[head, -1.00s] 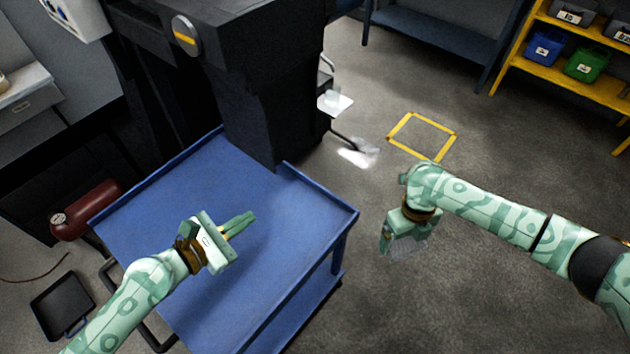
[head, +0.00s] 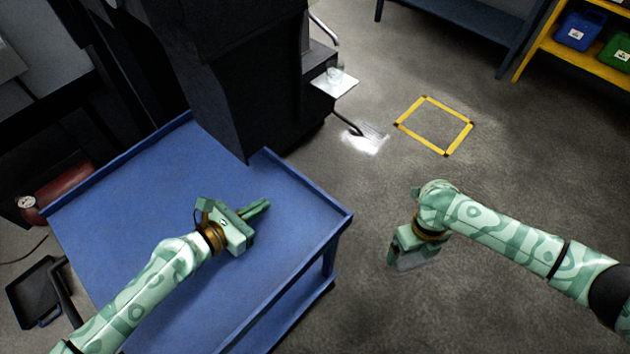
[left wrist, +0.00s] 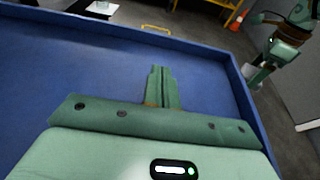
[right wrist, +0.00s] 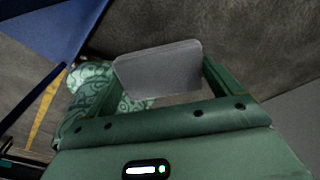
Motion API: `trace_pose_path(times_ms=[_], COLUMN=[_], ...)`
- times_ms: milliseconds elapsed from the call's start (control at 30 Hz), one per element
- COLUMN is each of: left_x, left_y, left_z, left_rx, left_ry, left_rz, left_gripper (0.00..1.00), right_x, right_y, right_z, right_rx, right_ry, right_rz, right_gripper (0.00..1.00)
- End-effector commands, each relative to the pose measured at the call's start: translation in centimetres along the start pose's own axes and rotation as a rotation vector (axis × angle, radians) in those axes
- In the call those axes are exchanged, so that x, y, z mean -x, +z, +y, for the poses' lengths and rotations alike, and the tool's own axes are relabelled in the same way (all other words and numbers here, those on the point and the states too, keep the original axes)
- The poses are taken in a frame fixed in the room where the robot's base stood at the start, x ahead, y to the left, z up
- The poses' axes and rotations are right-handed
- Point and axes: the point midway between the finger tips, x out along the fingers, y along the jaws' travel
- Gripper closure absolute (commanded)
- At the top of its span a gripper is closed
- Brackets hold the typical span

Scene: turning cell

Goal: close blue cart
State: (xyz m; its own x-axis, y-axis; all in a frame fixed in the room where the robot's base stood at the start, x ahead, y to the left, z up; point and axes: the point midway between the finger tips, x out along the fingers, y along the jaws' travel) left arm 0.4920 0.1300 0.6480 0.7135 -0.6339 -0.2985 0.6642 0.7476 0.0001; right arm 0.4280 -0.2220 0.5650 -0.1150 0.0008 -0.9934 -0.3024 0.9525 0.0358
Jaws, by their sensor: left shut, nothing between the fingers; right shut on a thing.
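The blue cart (head: 130,205) stands at left in the head view, its flat top bare and its far side against a dark machine. Its rim also shows in the left wrist view (left wrist: 240,85). My left gripper (head: 262,207) is over the cart top, shut and empty; its closed fingers show in the left wrist view (left wrist: 160,80). I cannot tell whether it touches the top. My right gripper (head: 405,260) is off the cart's right side, above the floor. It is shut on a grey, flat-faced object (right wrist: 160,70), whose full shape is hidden.
The dark machine (head: 240,70) rises behind the cart. A small white ledge (head: 335,83) juts from it. A yellow floor square (head: 435,125) lies on open floor to the right. A black tray (head: 38,290) and red cylinder (head: 65,190) are left of the cart. Shelves stand at the back.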

Motion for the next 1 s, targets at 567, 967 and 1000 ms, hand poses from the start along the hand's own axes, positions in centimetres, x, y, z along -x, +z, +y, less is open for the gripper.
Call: trace_pose_path(times_ms=[567,967,1000], left_x=[-9.6,-9.9,-9.9], left_y=[1.0,1.1,1.1], left_z=[-0.1,-0.1,-0.1], left_rx=[-0.001,-0.001,-0.001], left_ry=[-0.002,-0.002,-0.002], left_rz=[0.001,0.001,0.001], left_gripper=[1.0,1.0,1.0], right_x=[-1.9,-2.0,-2.0], right_y=[-0.1,-0.1,-0.1], right_z=[0.0,0.0,0.0], right_rx=[0.0,0.0,0.0], right_ry=[0.005,0.005,0.005], right_rz=[0.016,0.017,0.017], right_gripper=[0.28,0.28,0.28])
